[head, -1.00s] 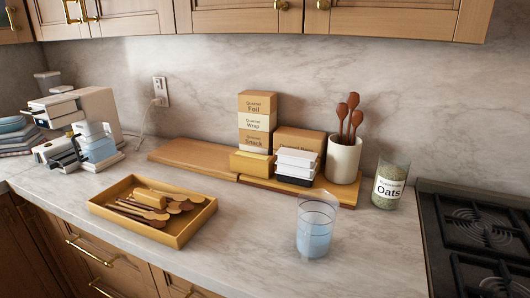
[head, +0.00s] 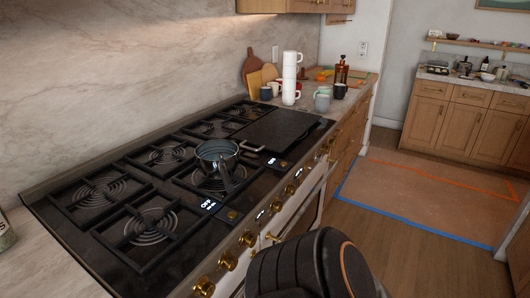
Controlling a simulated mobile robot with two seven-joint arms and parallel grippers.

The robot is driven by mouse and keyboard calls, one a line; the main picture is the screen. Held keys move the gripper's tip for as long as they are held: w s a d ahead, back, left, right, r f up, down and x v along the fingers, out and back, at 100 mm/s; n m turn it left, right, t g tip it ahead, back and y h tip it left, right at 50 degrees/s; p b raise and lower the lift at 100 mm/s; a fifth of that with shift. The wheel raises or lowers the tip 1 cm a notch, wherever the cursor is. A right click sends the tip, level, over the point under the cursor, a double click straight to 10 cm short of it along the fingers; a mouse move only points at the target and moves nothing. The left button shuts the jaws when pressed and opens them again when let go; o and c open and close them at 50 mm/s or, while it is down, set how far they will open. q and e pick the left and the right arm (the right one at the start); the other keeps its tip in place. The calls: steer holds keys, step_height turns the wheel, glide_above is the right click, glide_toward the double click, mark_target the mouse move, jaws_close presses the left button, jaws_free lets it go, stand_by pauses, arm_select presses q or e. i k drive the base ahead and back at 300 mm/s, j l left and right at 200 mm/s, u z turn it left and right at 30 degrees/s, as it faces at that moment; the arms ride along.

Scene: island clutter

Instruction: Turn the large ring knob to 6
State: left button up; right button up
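Several brass knobs line the front of the black stove (head: 75,225), among them a near knob (head: 204,287), a second knob (head: 228,260), a third knob (head: 248,238) and one farther along (head: 289,190). I cannot tell which one is the large ring knob, and their settings are too small to read. Neither gripper shows; a black link of my own arm fills the bottom middle and may hide part of the front.
A blue-grey pot (head: 216,151) stands on a middle burner. Stacked white cups (head: 290,80), mugs and wooden boards (head: 252,66) stand on the far counter. Open floor with a taped brown area (head: 430,195) lies to the right.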

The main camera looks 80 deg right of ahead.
mark_target(231, 263)
steer(key=k+j+z, duration=0.1)
steer(key=z, duration=2)
